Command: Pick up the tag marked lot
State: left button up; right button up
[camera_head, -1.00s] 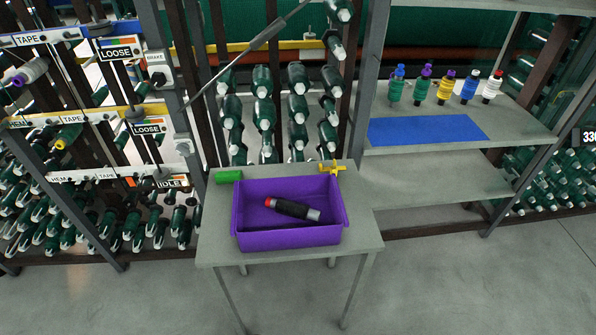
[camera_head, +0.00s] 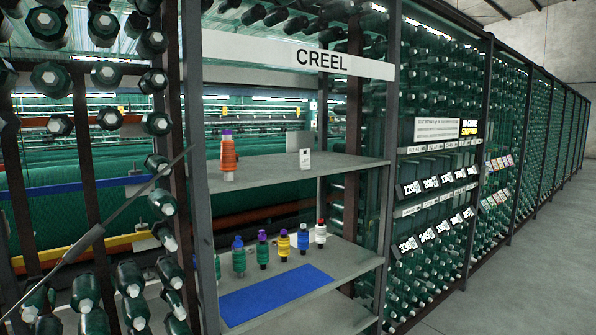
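A small white tag (camera_head: 305,159) with dark lettering that appears to read LOT stands upright on the upper grey shelf (camera_head: 270,175). It is right of an orange spool with a purple top (camera_head: 228,155) and apart from it. A white sign reading CREEL (camera_head: 310,57) hangs above. Neither of my grippers is in view.
The lower shelf (camera_head: 330,262) holds several coloured spools (camera_head: 263,250) in a row and a blue mat (camera_head: 272,292). Grey posts (camera_head: 390,150) frame the shelves. Racks of green spools (camera_head: 440,100) run along the right, with number cards (camera_head: 408,189). Open floor (camera_head: 520,270) lies at the right.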

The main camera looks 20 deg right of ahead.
aim_at(304, 159)
jog(key=u, duration=0.05)
jog(key=k, duration=0.5)
jog(key=z, duration=1.55)
jog(key=i, duration=4.95)
jog(key=u, duration=3.3)
